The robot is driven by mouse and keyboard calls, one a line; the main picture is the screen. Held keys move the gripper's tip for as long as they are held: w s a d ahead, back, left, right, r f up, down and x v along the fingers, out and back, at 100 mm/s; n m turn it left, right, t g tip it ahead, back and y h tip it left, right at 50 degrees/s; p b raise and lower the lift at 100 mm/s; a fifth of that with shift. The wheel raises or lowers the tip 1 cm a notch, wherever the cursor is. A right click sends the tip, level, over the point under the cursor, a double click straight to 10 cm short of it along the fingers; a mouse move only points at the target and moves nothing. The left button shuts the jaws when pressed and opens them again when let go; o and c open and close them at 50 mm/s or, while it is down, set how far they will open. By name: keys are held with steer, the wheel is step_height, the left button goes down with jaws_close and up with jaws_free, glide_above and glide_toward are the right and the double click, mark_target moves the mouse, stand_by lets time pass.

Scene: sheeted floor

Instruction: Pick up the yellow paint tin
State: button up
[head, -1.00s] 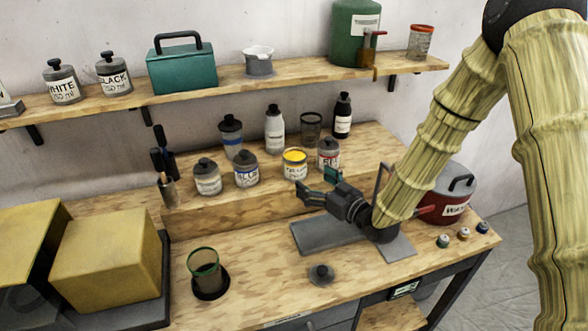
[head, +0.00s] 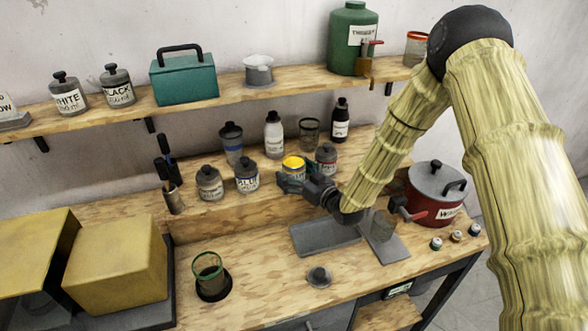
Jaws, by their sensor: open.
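The yellow paint tin (head: 293,164) is a small open tin with yellow paint on top. It stands upright on the raised step of the workbench, in the middle of the head view. My gripper (head: 290,182) is open, directly in front of the tin and just below its rim. It hides the lower part of the tin and its label. Whether the fingers touch the tin or lie around it, I cannot tell.
Bottles (head: 273,135) stand behind. A grey lid (head: 319,277) lies on the lower bench. A shelf (head: 215,102) runs above.

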steer(key=shift+w+a+f, duration=0.1)
steer(key=c, duration=1.4)
